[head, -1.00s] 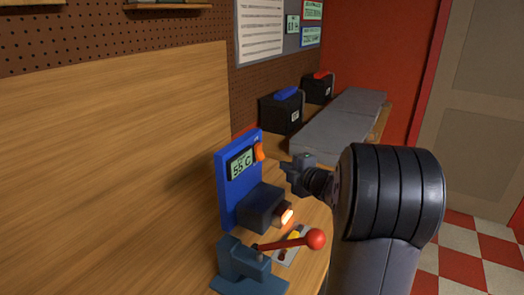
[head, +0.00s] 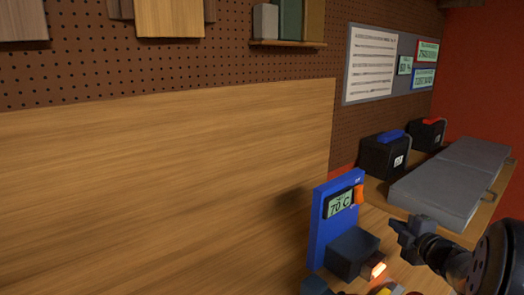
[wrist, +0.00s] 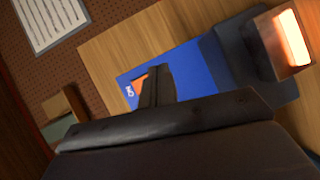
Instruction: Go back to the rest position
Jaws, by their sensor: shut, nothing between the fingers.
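My gripper (head: 402,232) is shut and empty in the head view, at the lower right, held in front of and to the right of a blue upright panel (head: 321,222). The panel carries a display (head: 340,203) reading 70 C and an orange switch (head: 359,194). A dark block (head: 350,252) at its foot has a glowing orange end (head: 378,270). In the wrist view my shut fingers (wrist: 157,84) overlap the blue panel (wrist: 200,72) and partly hide the orange switch (wrist: 137,83). The glowing end (wrist: 292,38) shows at the upper right there.
A wooden bench with a tall wooden backboard (head: 150,185) fills the left. Two dark cases, one with a blue handle (head: 384,156) and one with a red handle (head: 428,134), stand behind a long grey case (head: 450,185). A pegboard with notices (head: 372,65) is behind.

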